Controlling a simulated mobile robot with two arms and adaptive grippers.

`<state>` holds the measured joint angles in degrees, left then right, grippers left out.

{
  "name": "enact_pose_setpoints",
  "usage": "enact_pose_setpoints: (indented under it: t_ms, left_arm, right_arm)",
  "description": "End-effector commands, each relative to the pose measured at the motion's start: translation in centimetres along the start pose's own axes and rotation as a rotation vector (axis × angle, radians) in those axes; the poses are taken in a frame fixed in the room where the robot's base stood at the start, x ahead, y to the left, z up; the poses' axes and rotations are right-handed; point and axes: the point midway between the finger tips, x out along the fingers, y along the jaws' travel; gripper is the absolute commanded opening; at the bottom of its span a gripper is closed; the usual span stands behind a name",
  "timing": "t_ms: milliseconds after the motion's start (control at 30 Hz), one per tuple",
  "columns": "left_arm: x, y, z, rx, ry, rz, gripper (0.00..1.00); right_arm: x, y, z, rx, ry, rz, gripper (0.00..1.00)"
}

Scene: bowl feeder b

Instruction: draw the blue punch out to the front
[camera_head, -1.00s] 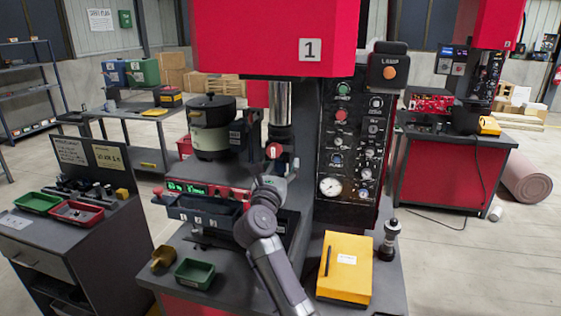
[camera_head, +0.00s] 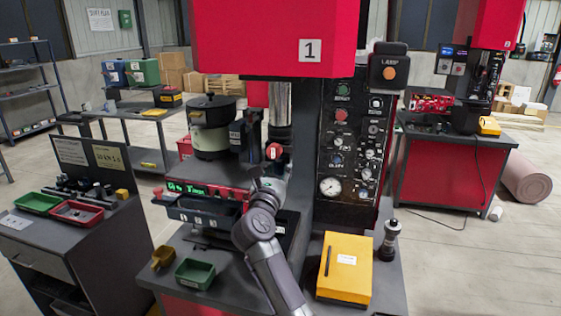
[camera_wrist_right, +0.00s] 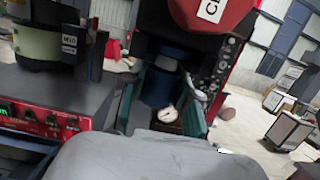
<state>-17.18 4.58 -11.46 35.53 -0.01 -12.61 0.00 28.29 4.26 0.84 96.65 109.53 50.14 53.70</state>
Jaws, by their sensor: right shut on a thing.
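The blue punch (camera_wrist_right: 158,86) shows in the right wrist view as a dark blue, stepped cylinder hanging below the press head. My right gripper (camera_wrist_right: 162,108) has its dark green fingers on both sides of it and is shut on it. In the head view my right gripper (camera_head: 268,184) reaches in under the silver ram (camera_head: 279,103) of the red press, and the punch cannot be made out there. I cannot tell whether the punch is still seated in the ram. My left gripper is in neither view.
The control panel (camera_head: 349,140) stands close to the right of the gripper. The feeder unit with its red front (camera_head: 200,193) and the bowl (camera_head: 211,126) are close on the left. A yellow box (camera_head: 345,268) and a dark upright tool (camera_head: 390,240) stand at the right front.

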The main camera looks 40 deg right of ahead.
Motion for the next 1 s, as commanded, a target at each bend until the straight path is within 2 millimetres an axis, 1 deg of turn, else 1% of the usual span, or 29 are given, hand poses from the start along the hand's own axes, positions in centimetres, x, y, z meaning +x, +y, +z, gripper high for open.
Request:
enact_pose_setpoints:
  t_ms: [1000]
  left_arm:
    - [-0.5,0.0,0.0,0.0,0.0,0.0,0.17]
  right_arm:
    - [-4.0,0.0,0.8,0.0,0.001,-0.001,0.0]
